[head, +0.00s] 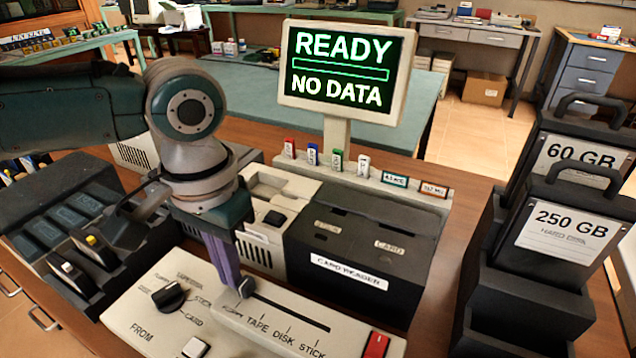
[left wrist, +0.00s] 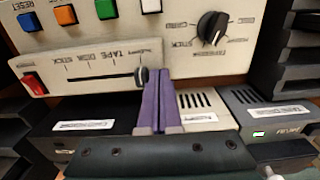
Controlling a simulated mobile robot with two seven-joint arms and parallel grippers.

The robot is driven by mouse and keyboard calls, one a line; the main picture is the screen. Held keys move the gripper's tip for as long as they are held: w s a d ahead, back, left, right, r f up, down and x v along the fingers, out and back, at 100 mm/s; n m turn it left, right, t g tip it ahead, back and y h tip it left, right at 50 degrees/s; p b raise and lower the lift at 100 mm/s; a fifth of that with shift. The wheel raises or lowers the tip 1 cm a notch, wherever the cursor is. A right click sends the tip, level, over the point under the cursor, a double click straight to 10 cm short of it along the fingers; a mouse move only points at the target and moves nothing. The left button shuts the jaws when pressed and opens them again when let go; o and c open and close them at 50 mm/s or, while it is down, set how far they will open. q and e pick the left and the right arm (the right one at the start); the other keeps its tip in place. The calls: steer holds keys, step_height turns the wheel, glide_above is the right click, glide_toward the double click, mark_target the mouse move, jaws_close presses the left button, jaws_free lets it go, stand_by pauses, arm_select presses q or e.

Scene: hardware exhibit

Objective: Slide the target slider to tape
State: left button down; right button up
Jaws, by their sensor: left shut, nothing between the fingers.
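The target slider's dark knob (head: 244,287) stands at the FLOPPY end of its slot on the cream panel (head: 225,318). Labels FLOPPY, TAPE, DISK and STICK run along the slot; TAPE lies just right of the knob. My left gripper (head: 231,290) is shut and empty, its purple fingers pointing down at the knob's left side. In the left wrist view, the fingertips (left wrist: 152,74) are right beside the knob (left wrist: 142,76); whether they touch is unclear. The TAPE label there lies left of the knob. My right gripper is not in view.
A rotary FROM dial (head: 170,297) sits left of the slider and a red switch (head: 377,345) right of it. The black card reader (head: 350,255) stands behind. A screen (head: 345,70) reads READY, NO DATA. The slot right of the knob is clear.

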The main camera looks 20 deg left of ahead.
mark_target(255, 295)
arm_select(q)
steer(key=shift+s+d+p, duration=0.15)
steer(key=shift+d+p, duration=0.4)
steer(key=shift+d, duration=1.15)
steer(key=shift+a+r+p, duration=0.1)
steer(key=shift+a+p, duration=0.2)
steer(key=shift+p, duration=0.15)
step_height(255, 295, up, 7)
steer(key=p, duration=0.8)
stand_by(0.4)
